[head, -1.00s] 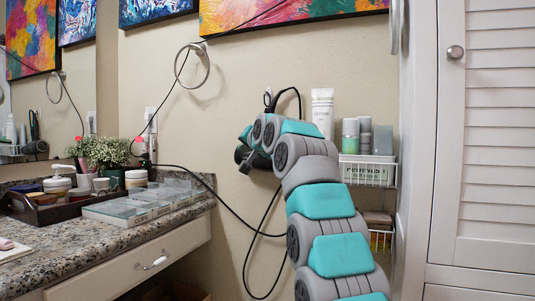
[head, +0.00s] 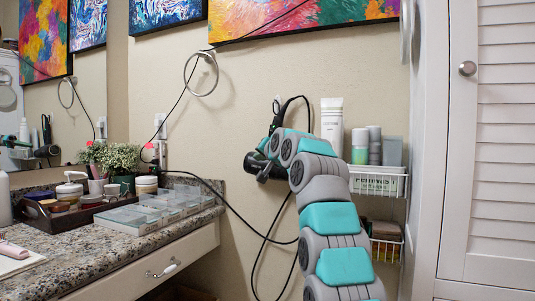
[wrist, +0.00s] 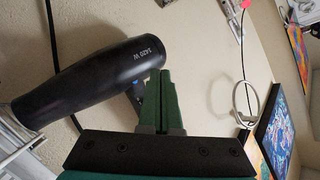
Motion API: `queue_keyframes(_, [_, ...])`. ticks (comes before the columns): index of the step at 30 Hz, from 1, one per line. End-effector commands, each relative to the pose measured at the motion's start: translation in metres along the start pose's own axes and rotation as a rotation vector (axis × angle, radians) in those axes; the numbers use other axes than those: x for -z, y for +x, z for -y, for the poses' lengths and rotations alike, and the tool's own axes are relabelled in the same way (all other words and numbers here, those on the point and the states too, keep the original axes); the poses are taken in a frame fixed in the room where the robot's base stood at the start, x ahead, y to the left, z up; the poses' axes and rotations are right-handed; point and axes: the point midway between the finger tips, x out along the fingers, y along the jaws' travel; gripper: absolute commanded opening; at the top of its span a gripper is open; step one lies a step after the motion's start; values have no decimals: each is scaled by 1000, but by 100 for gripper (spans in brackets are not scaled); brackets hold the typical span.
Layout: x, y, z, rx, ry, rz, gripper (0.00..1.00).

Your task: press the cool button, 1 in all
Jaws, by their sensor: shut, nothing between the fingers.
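A black hair dryer (wrist: 95,75), marked "1420 W", hangs at the wall. In the head view its dark barrel (head: 262,168) shows low beside the end of my arm, and the rest is partly covered. In the wrist view a small blue spot (wrist: 139,103) on the dryer's handle may be the cool button; it sits just left of my fingers.
A wire basket (head: 378,184) with bottles and a white tube (head: 332,122) is right of the dryer. A towel ring (head: 200,75) hangs left. Black cords loop along the wall. The granite counter (head: 80,240) holds clear boxes (head: 140,217) and a tray.

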Motion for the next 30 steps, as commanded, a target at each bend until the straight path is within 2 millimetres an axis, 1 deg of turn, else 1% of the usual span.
queue_keyframes(1, [7,5,-1,-1,0,1,0])
queue_keyframes(6, [18,19,-11,-3,0,3,0])
queue_keyframes(12, [22,30,-21,-2,0,4,0])
queue_keyframes(30, [22,31,-23,-1,-1,2,0])
